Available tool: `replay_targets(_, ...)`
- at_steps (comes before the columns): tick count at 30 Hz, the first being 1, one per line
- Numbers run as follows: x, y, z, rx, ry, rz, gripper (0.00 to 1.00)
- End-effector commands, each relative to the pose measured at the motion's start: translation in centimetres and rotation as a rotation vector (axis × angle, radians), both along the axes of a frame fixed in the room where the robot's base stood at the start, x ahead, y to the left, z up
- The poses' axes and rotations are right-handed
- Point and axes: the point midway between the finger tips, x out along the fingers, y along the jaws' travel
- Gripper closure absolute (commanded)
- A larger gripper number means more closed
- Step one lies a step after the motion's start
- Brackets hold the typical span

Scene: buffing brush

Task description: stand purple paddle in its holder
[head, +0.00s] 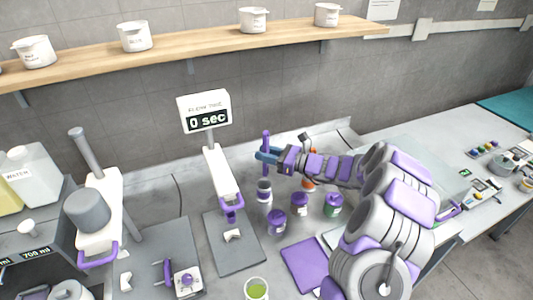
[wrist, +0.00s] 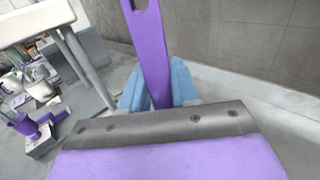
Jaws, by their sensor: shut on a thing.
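The purple paddle (wrist: 150,50) stands roughly upright between the blue fingers of my gripper (wrist: 160,90) in the wrist view, with a slot near its top end. In the head view the paddle (head: 266,145) shows as a thin purple bar at my gripper (head: 268,156).
A timer stand (head: 220,170) reading "0 sec" is just left of my gripper. A purple mat (head: 305,262) and a cup of green liquid (head: 256,289) are in front. A wooden shelf (head: 190,40) runs above.

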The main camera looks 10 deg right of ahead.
Motion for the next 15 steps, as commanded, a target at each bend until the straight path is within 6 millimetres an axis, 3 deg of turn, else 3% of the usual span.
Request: replay_targets(15,0.0,-0.2,-3.7,0.004,-0.001,0.001,1.0)
